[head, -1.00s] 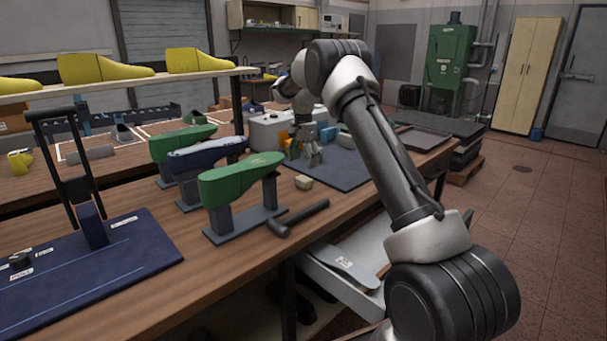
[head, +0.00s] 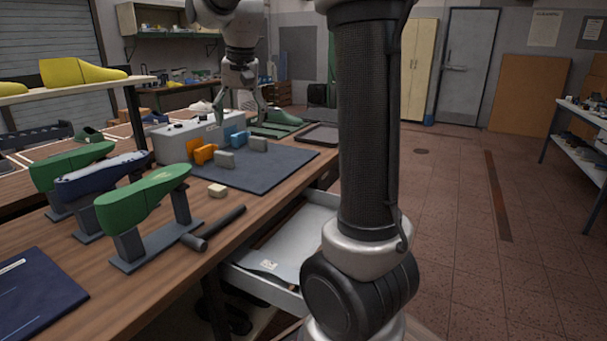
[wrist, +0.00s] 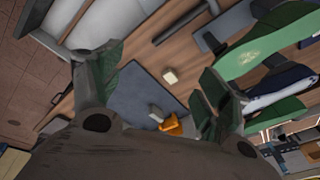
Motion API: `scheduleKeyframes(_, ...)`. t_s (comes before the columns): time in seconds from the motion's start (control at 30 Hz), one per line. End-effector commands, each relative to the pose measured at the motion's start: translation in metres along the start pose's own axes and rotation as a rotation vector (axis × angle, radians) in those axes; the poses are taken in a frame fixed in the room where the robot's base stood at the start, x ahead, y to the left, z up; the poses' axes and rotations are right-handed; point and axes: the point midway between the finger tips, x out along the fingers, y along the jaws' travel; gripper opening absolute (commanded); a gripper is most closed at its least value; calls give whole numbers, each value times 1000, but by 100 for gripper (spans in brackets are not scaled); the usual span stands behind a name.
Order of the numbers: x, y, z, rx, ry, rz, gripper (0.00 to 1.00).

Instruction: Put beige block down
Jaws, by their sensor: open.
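The small beige block (head: 217,190) lies on the bare wooden tabletop, between the dark blue mat and the hammer. It also shows in the wrist view (wrist: 170,76), in the gap between the fingers and apart from both. My gripper (head: 243,112) is open and empty, raised above the far side of the mat, behind the block in the head view.
The mat (head: 285,165) carries several orange, blue and grey blocks (head: 204,154). A dark hammer (head: 212,230) lies nearer the bench edge. Green and blue shoe lasts (head: 143,198) stand on supports at left. A grey case (head: 185,138) stands behind the mat. An open drawer (head: 265,280) juts out below.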

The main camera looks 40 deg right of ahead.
Motion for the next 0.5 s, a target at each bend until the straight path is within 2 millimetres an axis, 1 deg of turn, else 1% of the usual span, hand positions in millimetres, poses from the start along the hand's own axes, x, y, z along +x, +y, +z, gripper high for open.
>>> scheduleKeyframes(0.03,-13,18,29,-60,21,-13,76)
scheduleKeyframes(0.13,-24,51,84,-192,60,-32,76)
scheduleKeyframes(0.17,-24,61,99,-231,72,-36,76)
scheduleKeyframes(0.2,-23,74,120,-282,87,-41,76)
scheduleKeyframes(0.3,-14,102,165,-394,121,-49,76)
scheduleKeyframes(0.4,-2,122,197,-479,148,-53,76)
scheduleKeyframes(0.5,8,134,216,-533,164,-54,76)
